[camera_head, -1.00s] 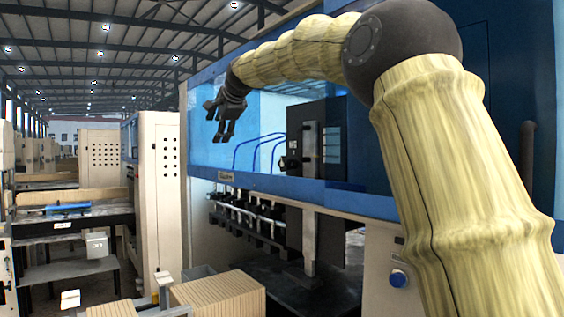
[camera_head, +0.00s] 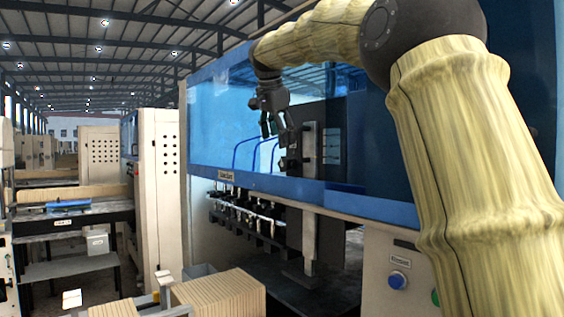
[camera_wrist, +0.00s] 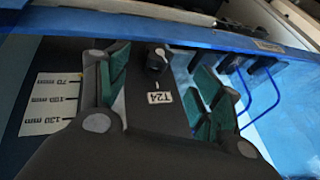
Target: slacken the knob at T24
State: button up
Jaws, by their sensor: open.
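The T24 knob (camera_wrist: 156,62) is small, round and dark with a light mark on top, in the upper middle of the wrist view. A white "T24" label (camera_wrist: 161,97) sits beside it on a dark panel face. My gripper (camera_wrist: 163,75) is open and empty, with one green-padded finger on each side of the knob in the picture; I cannot tell the depth gap. In the head view my gripper (camera_head: 275,126) hangs in front of the blue machine, close to a dark upright housing (camera_head: 309,115). I cannot make out the knob for certain there.
A scale plate with mm marks (camera_wrist: 52,103) is left of the fingers in the wrist view. Blue hoses (camera_wrist: 262,98) curve at right. In the head view, a blue machine frame (camera_head: 300,187) runs below my gripper, and stacked cardboard (camera_head: 218,296) stands at the bottom.

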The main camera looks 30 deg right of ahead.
aim_at(282, 164)
jog(key=p+x, duration=0.3)
jog(key=x, duration=0.6)
jog(key=shift+w+d+f, duration=0.1)
jog(key=shift+w+f, duration=0.05)
jog(key=shift+f, duration=0.05)
jog(key=c, duration=1)
